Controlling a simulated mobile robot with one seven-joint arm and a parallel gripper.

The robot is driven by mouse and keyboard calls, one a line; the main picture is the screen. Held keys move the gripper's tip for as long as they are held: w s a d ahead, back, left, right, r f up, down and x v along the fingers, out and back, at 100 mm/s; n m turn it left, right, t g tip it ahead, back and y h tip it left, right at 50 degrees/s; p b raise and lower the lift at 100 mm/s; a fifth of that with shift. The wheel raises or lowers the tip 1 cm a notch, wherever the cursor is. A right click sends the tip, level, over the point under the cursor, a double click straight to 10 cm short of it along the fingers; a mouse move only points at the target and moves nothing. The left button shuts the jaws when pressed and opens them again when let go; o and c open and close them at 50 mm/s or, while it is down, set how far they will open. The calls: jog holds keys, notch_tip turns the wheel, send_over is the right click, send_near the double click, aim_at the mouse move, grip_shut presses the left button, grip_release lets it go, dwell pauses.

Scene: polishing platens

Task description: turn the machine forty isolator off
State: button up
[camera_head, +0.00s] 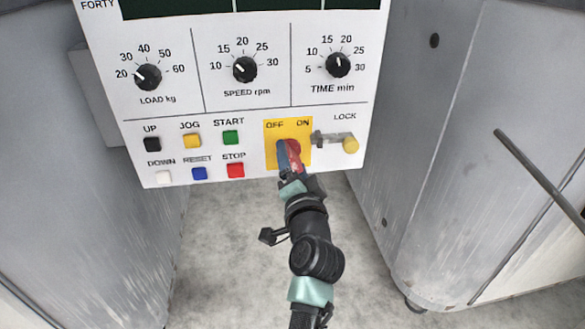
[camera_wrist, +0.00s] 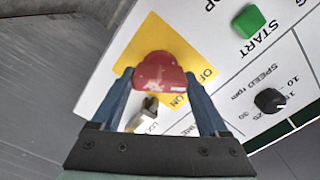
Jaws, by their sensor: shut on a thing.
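The machine forty panel, with "FORTY" at its top left (camera_head: 97,5), carries the isolator's yellow plate (camera_head: 269,152), marked OFF at left and ON at right. The red isolator knob (camera_head: 294,148) is partly hidden by my gripper (camera_head: 289,160) in the head view. In the wrist view the red knob (camera_wrist: 160,88) sits between the two blue fingers of my gripper (camera_wrist: 160,78), which is shut on it. The yellow plate (camera_wrist: 150,40) shows behind. I cannot tell clearly which label the knob points to.
A grey hasp and brass padlock (camera_head: 350,145) hang by LOCK, close right of the isolator. Push buttons, including red STOP (camera_head: 235,170) and green START (camera_head: 230,138), lie left. Dials (camera_head: 245,69) are above. Grey cabinets flank the panel; floor below is clear.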

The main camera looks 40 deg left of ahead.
jog(key=shift+f+n+b, duration=0.1)
jog(key=shift+n+b, duration=0.4)
jog(key=shift+n, duration=0.6)
jog(key=o, duration=1.1)
jog(key=p+v, duration=0.3)
jog(key=v, duration=1)
